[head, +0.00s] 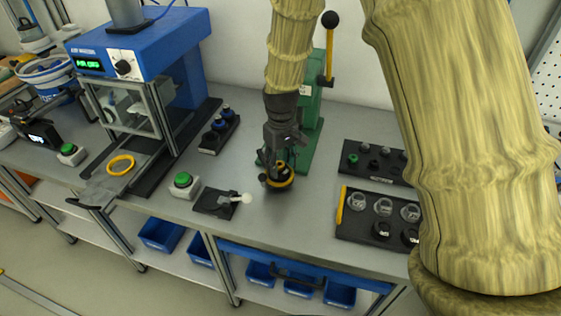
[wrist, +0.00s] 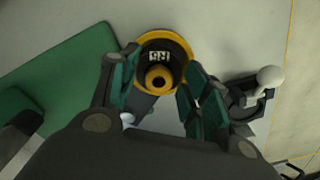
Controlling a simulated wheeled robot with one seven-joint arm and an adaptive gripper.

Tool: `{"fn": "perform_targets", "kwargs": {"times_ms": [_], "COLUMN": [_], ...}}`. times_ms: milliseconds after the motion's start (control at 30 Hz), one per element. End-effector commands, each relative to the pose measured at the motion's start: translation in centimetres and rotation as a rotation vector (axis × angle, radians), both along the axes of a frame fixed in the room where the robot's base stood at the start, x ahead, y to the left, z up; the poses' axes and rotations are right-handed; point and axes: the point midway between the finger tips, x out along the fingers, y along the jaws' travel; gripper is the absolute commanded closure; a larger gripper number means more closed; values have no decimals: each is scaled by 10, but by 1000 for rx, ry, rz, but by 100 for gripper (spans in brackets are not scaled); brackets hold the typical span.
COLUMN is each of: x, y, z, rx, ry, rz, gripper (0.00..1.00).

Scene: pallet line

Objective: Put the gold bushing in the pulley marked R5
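The pulley marked R5 (head: 283,184) stands on the bench under my gripper (head: 280,165), dark with a yellow rim. In the wrist view the pulley's yellow rim (wrist: 180,45) and its white R5 label show from above. The gold bushing (wrist: 158,77) appears inside the rim's outline, just below the label, with its dark hole facing me. I cannot tell how deep it sits. My gripper (wrist: 160,80) has its fingers apart on both sides of the bushing, with gaps visible. The fingers partly hide the pulley in the head view.
A small fixture with a white-knobbed lever (head: 228,200) lies left of the pulley. A green press (head: 307,125) stands behind my gripper. Dark trays of parts (head: 345,225) lie to the right. A blue machine (head: 150,45) stands at left.

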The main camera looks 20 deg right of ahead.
Motion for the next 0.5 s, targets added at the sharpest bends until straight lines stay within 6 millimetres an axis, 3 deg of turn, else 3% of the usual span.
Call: {"fn": "perform_targets", "kwargs": {"times_ms": [267,500], "x": [0,1], "y": [0,0], "z": [5,33], "rx": [-1,0], "ry": [-1,-3], "rz": [1,0], "gripper": [53,53]}}
